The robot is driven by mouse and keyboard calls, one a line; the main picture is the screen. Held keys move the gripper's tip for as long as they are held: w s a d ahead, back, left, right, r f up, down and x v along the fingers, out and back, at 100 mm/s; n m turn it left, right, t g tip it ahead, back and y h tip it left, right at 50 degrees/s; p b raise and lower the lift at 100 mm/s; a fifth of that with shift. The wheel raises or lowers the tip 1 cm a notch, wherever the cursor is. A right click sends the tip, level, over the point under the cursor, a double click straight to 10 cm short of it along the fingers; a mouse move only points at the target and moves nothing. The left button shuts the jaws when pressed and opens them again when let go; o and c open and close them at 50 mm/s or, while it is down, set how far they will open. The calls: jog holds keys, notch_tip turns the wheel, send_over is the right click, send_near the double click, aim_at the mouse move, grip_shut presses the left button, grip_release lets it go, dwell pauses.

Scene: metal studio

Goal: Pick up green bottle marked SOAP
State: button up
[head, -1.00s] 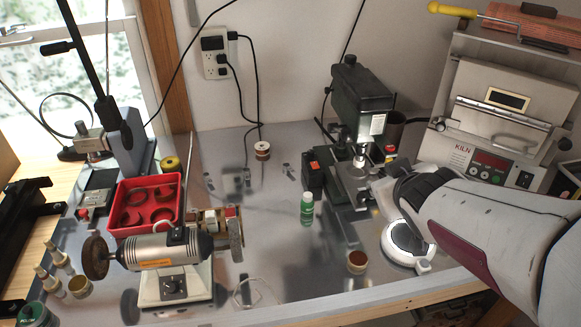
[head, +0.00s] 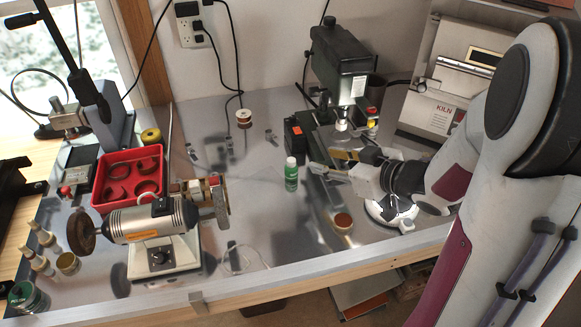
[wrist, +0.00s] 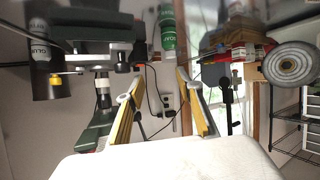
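The green bottle (head: 291,176) with a white cap stands upright on the metal bench top, near the middle of the head view. It also shows upside down at the top centre of the wrist view (wrist: 167,36), where its label is too small to read surely. My gripper (head: 322,161) is just to the right of the bottle in the head view, with its fingers towards it. In the wrist view the two yellow-padded fingers of my gripper (wrist: 158,82) are spread wide with nothing between them. The bottle is beyond the fingertips, apart from them.
A drill press (head: 342,75) stands behind my gripper. A red tray (head: 108,199) and a bench grinder (head: 160,228) stand left. Bare bench lies around the bottle's left side.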

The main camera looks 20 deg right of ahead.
aim_at(296, 169)
jog(key=shift+s+a+f+y, duration=0.1)
jog(key=shift+s+f+y, duration=0.35)
jog(key=shift+s, duration=0.2)
jog(key=shift+s+a+f+y, duration=0.1)
jog(key=shift+s+f+y, duration=0.3)
jog(key=shift+s, duration=0.2)
jog(key=shift+w, duration=0.1)
jog(key=shift+x, duration=3.05)
jog(key=shift+w+a+f, duration=0.1)
jog(key=shift+w, duration=0.15)
jog(key=shift+x, duration=2.6)
grip_shut()
